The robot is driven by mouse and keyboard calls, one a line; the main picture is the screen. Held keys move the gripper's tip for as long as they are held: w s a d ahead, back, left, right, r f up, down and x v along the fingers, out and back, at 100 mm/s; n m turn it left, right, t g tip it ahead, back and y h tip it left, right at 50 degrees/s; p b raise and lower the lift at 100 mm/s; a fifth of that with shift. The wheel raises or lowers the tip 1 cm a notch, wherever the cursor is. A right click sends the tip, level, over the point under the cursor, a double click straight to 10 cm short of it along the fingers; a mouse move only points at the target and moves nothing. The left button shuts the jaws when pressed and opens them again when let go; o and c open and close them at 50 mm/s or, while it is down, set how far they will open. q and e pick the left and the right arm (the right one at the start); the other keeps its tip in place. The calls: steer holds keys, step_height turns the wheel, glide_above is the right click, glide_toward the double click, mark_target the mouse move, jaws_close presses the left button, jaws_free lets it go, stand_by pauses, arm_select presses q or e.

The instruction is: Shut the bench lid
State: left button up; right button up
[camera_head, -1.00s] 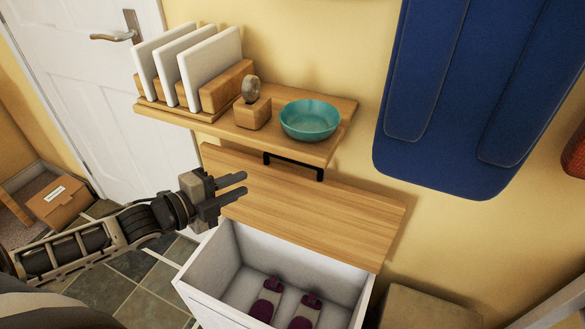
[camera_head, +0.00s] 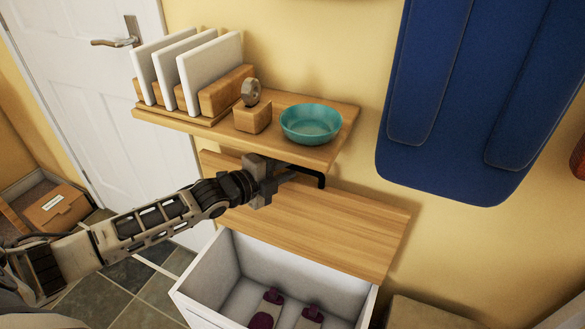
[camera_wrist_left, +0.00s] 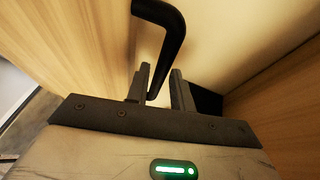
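The wooden bench lid (camera_head: 330,228) stands open, tilted up toward the wall behind the white bench box (camera_head: 205,275). A black bar handle (camera_head: 321,180) is at its upper edge, under the shelf; it also shows large in the left wrist view (camera_wrist_left: 172,35). My left gripper (camera_head: 292,176) is at this handle, in front of the lid's upper part. In the left wrist view its fingers (camera_wrist_left: 162,80) are apart, with the handle's near end between them. I cannot tell whether they touch it. My right gripper is out of view.
A wooden shelf (camera_head: 190,122) hangs just above the lid, holding white panels (camera_head: 207,72), a small wooden block (camera_head: 253,117) and a teal bowl (camera_head: 311,124). Maroon-and-grey shoes (camera_head: 267,308) lie inside the box. A blue padded item (camera_head: 450,90) hangs at right.

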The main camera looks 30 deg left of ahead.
arm_select(q)
steer(key=shift+x, duration=1.1)
